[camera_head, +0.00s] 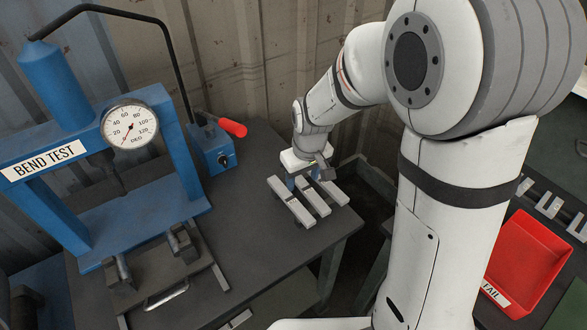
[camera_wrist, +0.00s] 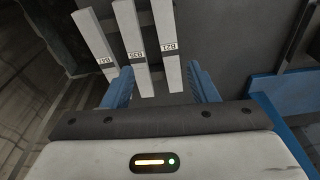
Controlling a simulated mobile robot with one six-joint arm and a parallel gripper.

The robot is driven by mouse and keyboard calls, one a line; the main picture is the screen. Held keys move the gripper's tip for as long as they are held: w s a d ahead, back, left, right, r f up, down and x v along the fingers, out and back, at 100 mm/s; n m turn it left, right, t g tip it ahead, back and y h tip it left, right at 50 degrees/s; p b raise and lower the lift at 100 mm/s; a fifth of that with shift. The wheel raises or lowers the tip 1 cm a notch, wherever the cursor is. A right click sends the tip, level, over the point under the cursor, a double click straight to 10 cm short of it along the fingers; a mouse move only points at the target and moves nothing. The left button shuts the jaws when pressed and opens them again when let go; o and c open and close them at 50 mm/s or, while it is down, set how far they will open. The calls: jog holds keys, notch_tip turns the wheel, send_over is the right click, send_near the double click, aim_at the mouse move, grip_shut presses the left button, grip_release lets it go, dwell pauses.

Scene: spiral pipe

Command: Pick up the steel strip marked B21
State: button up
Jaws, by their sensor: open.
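Three pale steel strips lie side by side on the dark table, each with a small label. In the wrist view the right strip (camera_wrist: 166,45) has a label that seems to read B21; the middle strip (camera_wrist: 131,45) and left strip (camera_wrist: 95,38) have labels too small to read surely. In the head view the strips (camera_head: 291,205) lie at the table's right part. My gripper (camera_head: 304,180) is over their far ends. In the wrist view its blue fingers (camera_wrist: 160,72) are apart, with the near ends of the middle and right strips between them. It holds nothing.
A blue bend test press (camera_head: 130,225) with a dial gauge (camera_head: 130,126) stands at left. A red tray (camera_head: 530,260) labelled FAIL is at right. The table (camera_head: 270,265) is bare in front of the strips.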

aim_at(290, 198)
jog(key=shift+n, duration=0.5)
jog(key=a+f, duration=0.1)
jog(key=w+a+f, duration=0.1)
jog(key=shift+w+a+f+p, duration=0.2)
jog(key=shift+w+f+p, duration=0.1)
jog(key=shift+f, duration=0.1)
jog(key=shift+w+a+f+p, duration=0.15)
jog(key=shift+f+p, duration=0.2)
jog(key=shift+f, duration=0.95)
jog(key=shift+w+a+f+p, duration=0.15)
jog(key=shift+f+p, duration=0.2)
jog(key=shift+f, duration=0.9)
jog(key=shift+w+a+f+p, duration=0.15)
jog(key=shift+f+p, duration=0.2)
jog(key=shift+f, duration=0.95)
jog(key=shift+d, duration=0.1)
jog(key=shift+c, duration=0.4)
grip_shut()
jog(key=shift+r, duration=0.1)
